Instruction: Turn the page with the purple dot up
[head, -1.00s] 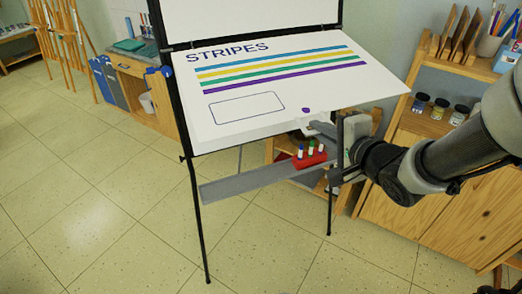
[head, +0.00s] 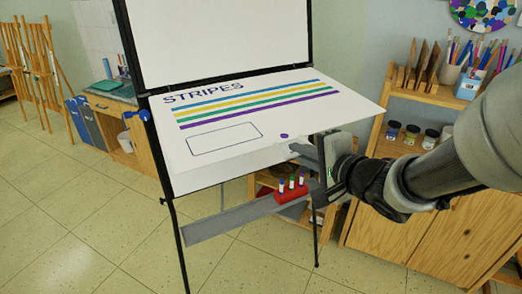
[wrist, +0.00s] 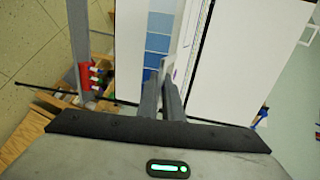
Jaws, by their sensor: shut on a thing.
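The page with the purple dot (head: 284,136) is the white STRIPES sheet (head: 230,158) on a flip-chart stand. It carries blue, yellow, green and purple stripes and an empty outlined box. Its lower edge is lifted, so the sheet slopes out toward me, its top edge still at the stand's crossbar. My gripper (head: 305,150) is shut on the sheet's lower edge, close below the dot. In the wrist view my fingers (wrist: 168,88) meet at the page edge, and a sheet with blue squares (wrist: 158,45) shows beside them.
A grey ledge (head: 225,222) runs below the page and bears a red marker holder (head: 291,192) with several markers. A wooden shelf (head: 400,215) with jars and pencils stands at right. Easels (head: 38,75) stand far left. The floor at left is clear.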

